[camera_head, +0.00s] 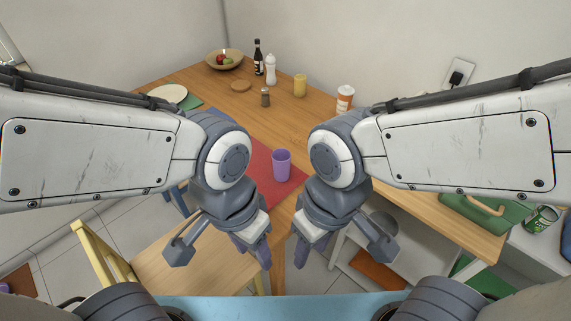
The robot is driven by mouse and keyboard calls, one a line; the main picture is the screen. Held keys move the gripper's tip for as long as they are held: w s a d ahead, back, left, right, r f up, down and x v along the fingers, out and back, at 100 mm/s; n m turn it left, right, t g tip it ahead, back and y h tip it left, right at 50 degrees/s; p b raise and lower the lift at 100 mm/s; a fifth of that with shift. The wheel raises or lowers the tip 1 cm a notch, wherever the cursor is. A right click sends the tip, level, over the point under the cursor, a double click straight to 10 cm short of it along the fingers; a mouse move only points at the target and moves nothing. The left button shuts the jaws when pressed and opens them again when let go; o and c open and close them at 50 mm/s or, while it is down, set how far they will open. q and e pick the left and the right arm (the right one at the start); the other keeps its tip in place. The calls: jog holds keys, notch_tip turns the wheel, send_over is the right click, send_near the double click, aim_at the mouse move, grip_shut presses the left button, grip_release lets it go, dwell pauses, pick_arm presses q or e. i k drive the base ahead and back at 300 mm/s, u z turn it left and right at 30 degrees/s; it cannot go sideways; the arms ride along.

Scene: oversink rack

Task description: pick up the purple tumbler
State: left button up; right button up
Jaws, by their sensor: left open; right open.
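The purple tumbler (281,165) stands upright on the red mat (262,160) on the wooden table, between my two arms. My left gripper (262,262) hangs pointing down, nearer to me than the tumbler and a little to its left. My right gripper (298,256) also points down, nearer to me and a little right of the tumbler. Both grippers are open and empty, and neither touches the tumbler.
A fruit bowl (225,59), dark bottle (258,57), white bottle (270,69), yellow jar (300,85), brown shaker (265,97) and white-and-orange cup (344,98) stand farther back. A chair (185,262) is at the lower left. The table's middle is clear.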

aim_at(281, 158)
jog(key=k, duration=1.3)
jog(key=z, duration=0.65)
jog(key=i, duration=1.25)
jog(key=u, duration=0.85)
jog(key=i, duration=0.55)
jog(key=u, duration=0.65)
